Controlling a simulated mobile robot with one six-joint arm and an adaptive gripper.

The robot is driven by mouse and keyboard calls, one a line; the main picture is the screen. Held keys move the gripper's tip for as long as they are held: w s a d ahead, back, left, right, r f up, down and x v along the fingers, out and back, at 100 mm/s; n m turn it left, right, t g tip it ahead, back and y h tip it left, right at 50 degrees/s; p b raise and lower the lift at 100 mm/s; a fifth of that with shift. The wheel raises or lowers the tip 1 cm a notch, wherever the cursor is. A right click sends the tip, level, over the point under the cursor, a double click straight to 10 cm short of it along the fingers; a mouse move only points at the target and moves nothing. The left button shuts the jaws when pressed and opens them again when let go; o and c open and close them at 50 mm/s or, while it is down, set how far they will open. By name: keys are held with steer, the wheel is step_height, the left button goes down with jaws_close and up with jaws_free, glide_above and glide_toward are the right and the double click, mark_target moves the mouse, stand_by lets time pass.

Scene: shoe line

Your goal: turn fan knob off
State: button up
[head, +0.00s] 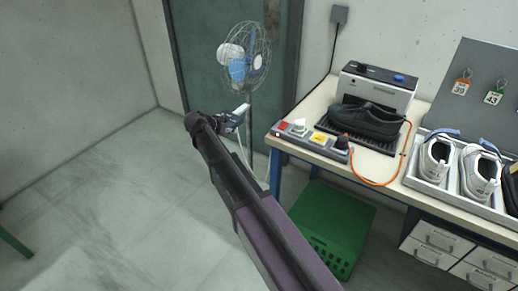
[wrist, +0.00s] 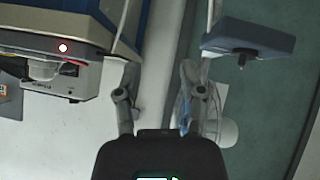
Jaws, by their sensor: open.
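The fan (head: 245,55) stands against the dark green door panel at the back, with a blue and white hub inside a wire cage. My gripper (head: 236,118) is in front of the fan's pole, below the fan head, and partly covers a small pale part (head: 241,110) there. In the wrist view my gripper (wrist: 158,80) is open and empty. A blue-grey box (wrist: 262,38) with a dark knob (wrist: 243,60) is to the upper right, beyond the right finger and apart from it. The fan cage (wrist: 212,112) shows partly behind the right finger.
The workbench (head: 310,108) to the right of my gripper holds a switch strip (head: 310,140), a black shoe (head: 366,121) and a grey machine (head: 378,88). A green crate (head: 325,225) is under the bench.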

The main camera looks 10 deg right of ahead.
steer(key=s+d+n+g+y+p, duration=0.1)
steer(key=s+d+g+p, duration=0.1)
steer(key=s+d, duration=0.2)
steer(key=s+d+n+g+y+p, duration=0.1)
steer(key=s+d+n+y+p, duration=0.1)
steer(key=s, duration=0.8)
steer(key=d+p, duration=0.1)
steer(key=d, duration=0.1)
steer(key=shift+d+r+g+y, duration=0.25)
steer(key=shift+d+g+y, duration=0.05)
steer(key=shift+d+g, duration=0.1)
steer(key=shift+s, duration=0.1)
steer(key=s+d+f+n+g+y, duration=0.1)
steer(key=s+n+y, duration=0.3)
steer(key=s, duration=1)
steer(key=shift+s+d+f+g, duration=0.35)
steer(key=shift+d+f+g, duration=0.05)
steer(key=shift+d+g, duration=0.25)
steer(key=shift+d, duration=0.1)
